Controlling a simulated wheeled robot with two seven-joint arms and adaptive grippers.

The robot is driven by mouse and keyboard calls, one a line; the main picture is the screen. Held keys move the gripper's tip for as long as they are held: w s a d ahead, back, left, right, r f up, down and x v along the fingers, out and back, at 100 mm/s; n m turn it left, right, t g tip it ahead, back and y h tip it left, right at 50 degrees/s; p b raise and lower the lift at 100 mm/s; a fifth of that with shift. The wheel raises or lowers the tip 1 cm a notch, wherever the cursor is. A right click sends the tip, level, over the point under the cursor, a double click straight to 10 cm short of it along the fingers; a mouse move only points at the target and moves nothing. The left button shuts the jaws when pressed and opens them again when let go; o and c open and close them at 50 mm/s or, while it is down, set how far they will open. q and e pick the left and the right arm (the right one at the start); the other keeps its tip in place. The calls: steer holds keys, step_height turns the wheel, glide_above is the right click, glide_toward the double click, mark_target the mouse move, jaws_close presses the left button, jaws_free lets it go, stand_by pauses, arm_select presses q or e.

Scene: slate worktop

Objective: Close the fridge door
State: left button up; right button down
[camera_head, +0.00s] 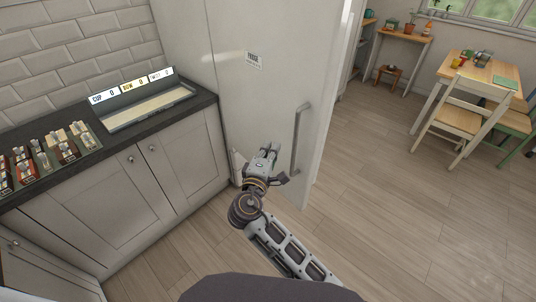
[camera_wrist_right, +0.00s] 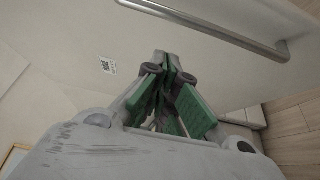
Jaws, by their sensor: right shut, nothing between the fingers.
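The white fridge door (camera_head: 250,100) stands right of the worktop, with a small label (camera_head: 254,60) and a vertical metal handle (camera_head: 298,138). It looks shut or nearly shut; I cannot tell whether a narrow gap is left. My right gripper (camera_head: 267,155) is shut and empty, in front of the lower door, left of the handle. In the right wrist view, its fingertips (camera_wrist_right: 175,65) point at the door surface (camera_wrist_right: 225,75), and the handle (camera_wrist_right: 215,25) is above them, apart. Contact with the door cannot be told. My left gripper is not in view.
A dark worktop (camera_head: 60,187) over grey cabinets (camera_head: 105,205) holds a labelled tray (camera_head: 150,108) and several small items in racks. A wooden table (camera_head: 478,75) and chair (camera_head: 455,112) stand at the far right. The wooden floor (camera_head: 400,210) between is clear.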

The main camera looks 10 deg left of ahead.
steer(key=w+d+p, duration=0.2)
steer(key=w+d, duration=0.2)
steer(key=w, duration=0.2)
steer(key=shift+w, duration=0.35)
steer(key=shift+d, duration=0.15)
